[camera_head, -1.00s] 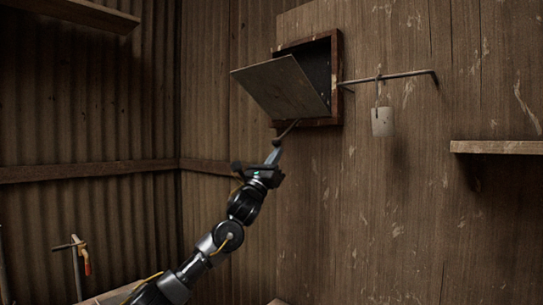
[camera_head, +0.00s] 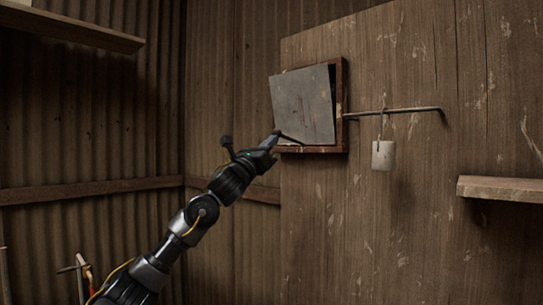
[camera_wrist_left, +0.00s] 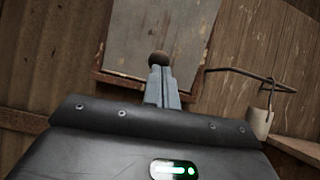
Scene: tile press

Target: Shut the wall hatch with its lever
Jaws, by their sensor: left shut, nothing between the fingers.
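The wall hatch has a grey door panel (camera_head: 303,103) in a brown wooden frame (camera_head: 342,100). The panel stands nearly upright in the frame, with a narrow dark gap along its right edge. A thin dark lever (camera_head: 292,139) shows at the panel's lower edge. Its round brown knob (camera_wrist_left: 158,58) shows in the left wrist view, just beyond my fingertips. My left gripper (camera_head: 270,141) is shut with nothing between its fingers, its tips at the knob; whether they touch it I cannot tell. My right gripper is not in view.
A metal bar (camera_head: 400,110) sticks out right of the frame, with a pale weight (camera_head: 383,155) hanging from it. A wooden shelf (camera_head: 500,189) is at the right, another shelf (camera_head: 70,27) at the upper left. The wall below the hatch is clear.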

